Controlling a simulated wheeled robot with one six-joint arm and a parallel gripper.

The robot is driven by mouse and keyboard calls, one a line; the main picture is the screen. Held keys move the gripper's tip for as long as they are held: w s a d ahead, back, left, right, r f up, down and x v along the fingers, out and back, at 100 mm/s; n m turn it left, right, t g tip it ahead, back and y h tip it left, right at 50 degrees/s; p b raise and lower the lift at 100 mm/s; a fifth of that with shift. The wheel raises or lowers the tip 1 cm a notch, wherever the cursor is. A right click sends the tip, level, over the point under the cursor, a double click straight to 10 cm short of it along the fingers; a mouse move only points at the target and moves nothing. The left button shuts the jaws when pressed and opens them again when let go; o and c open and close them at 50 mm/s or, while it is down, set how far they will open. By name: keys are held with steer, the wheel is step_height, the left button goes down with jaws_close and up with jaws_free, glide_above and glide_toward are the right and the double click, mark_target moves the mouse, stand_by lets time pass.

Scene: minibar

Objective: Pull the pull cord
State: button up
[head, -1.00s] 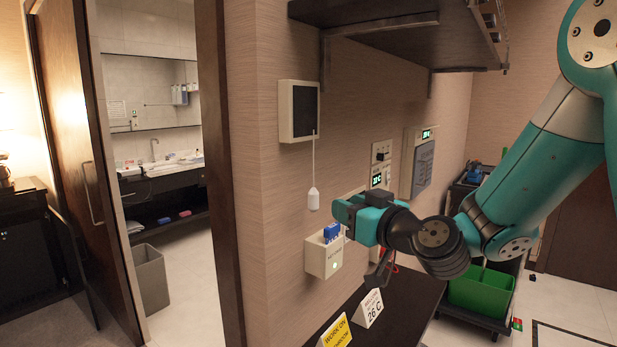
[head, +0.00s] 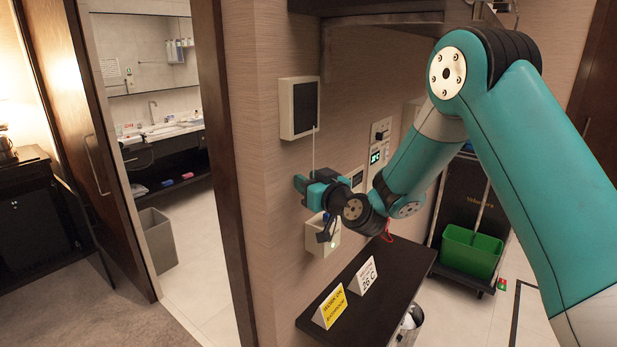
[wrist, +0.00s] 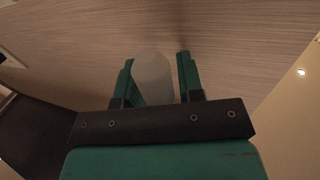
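The pull cord (head: 314,150) hangs as a thin white line from a dark-faced switch box (head: 299,108) on the wall. Its pale knob (wrist: 153,78) shows in the wrist view between the two teal fingers of my gripper (wrist: 157,78). The knob is close to the left finger, and a small gap shows on the right, so my gripper looks open around it. In the head view my gripper (head: 308,189) is at the lower end of the cord and hides the knob.
A white key-card holder (head: 322,240) is on the wall just below my gripper. Wall controls (head: 380,142) are to the right. A dark counter (head: 385,300) with a yellow sign (head: 330,308) and a white sign (head: 362,276) is below. A shelf overhangs above.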

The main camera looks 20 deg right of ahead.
jaws_close()
step_height(320, 180, down, 2)
steer(key=b, duration=0.3)
steer(key=shift+f+b, duration=0.15)
steer(key=shift+b, duration=0.2)
jaws_free()
